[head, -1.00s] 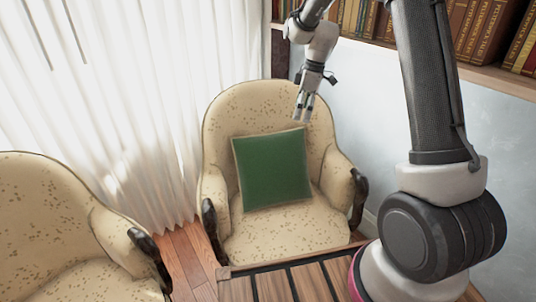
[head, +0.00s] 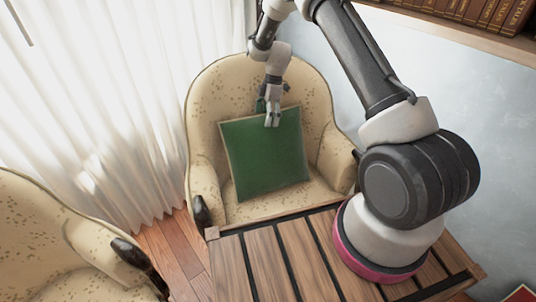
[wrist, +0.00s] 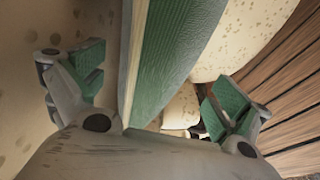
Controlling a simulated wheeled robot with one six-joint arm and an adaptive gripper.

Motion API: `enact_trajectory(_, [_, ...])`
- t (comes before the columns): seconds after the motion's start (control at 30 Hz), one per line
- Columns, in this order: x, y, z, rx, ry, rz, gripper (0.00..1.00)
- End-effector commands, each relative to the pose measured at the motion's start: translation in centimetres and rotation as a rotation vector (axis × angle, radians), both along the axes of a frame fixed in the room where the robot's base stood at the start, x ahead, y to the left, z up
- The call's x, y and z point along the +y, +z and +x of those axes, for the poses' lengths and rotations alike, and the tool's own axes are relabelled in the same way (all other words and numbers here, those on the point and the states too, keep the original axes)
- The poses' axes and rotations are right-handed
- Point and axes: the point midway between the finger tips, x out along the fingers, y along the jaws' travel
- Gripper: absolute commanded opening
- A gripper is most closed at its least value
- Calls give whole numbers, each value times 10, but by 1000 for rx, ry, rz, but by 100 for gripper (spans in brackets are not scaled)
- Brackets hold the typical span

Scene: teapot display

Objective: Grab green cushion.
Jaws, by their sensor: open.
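The green cushion (head: 258,165) with a pale border leans upright against the back of the patterned cream armchair (head: 215,105). My gripper (head: 272,122) is above the chair at the cushion's top edge, one finger showing in front of its green face. In the wrist view my gripper (wrist: 158,92) is open. The cushion (wrist: 172,45) shows nearly edge-on there, running between the two spread fingers with a gap to each. The cushion's back is mostly hidden by the chair.
A slatted wooden surface (head: 265,262) stands in front of the chair. A second cream armchair (head: 45,245) is at the lower left. White curtains (head: 95,95) hang at the left, and a bookshelf (head: 490,32) is at the upper right.

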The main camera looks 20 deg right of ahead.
Motion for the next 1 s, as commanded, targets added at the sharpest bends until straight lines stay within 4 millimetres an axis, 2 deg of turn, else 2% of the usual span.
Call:
enact_trajectory(0.23, [9,-37,-6,3,0,0,100])
enact_trajectory(0.47, [10,-41,-6,0,0,0,100])
enact_trajectory(0.57, [10,-41,-6,0,-1,0,85])
enact_trajectory(0.83, [9,-41,-6,1,-1,0,36])
enact_trajectory(1.0, [10,-41,-6,1,-1,0,34])
